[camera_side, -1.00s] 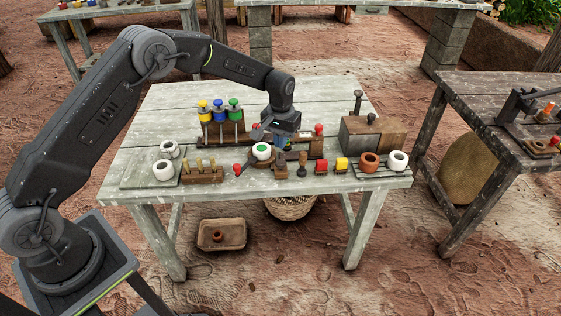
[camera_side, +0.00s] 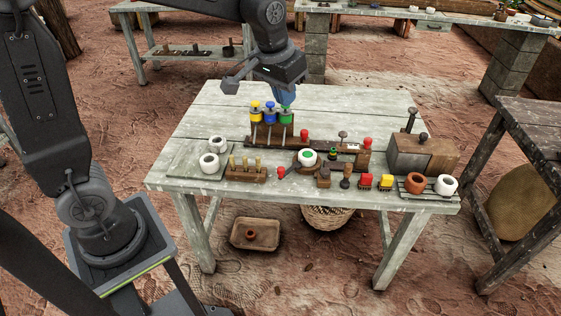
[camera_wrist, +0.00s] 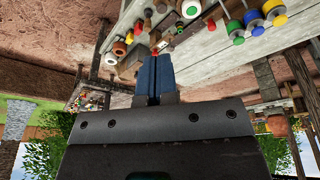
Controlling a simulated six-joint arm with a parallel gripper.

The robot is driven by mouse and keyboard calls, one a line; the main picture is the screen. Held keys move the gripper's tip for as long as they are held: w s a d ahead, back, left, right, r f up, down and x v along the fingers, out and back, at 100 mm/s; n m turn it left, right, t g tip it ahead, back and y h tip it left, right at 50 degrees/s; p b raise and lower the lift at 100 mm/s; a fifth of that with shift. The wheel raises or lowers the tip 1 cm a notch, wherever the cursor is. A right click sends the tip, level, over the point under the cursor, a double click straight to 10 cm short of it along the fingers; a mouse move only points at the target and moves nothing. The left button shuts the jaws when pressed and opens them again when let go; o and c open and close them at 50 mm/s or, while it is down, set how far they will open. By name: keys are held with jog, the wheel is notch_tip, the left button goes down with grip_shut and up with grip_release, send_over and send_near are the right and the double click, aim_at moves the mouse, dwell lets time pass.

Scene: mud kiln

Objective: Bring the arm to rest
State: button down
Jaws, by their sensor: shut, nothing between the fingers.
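My gripper (camera_side: 284,98) is raised above the back part of the grey wooden table (camera_side: 205,122), just behind the green-topped piece in the side view. In the wrist view the blue fingers of my gripper (camera_wrist: 155,62) are together with nothing between them. The gripper appears clear of the things on the table.
Yellow, blue and green knobbed rods (camera_side: 269,112) stand on a rack below my gripper. White pots (camera_side: 209,162), a green-centred white piece (camera_side: 307,156), an orange pot (camera_side: 414,182) and a wooden box (camera_side: 432,154) stand on the table. Its back left is bare.

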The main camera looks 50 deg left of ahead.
jog(key=s+r+m+t, duration=0.1)
jog(key=s+t, duration=0.1)
jog(key=s, duration=1.7)
jog(key=shift+r+t, duration=0.2)
jog(key=shift+t, duration=0.1)
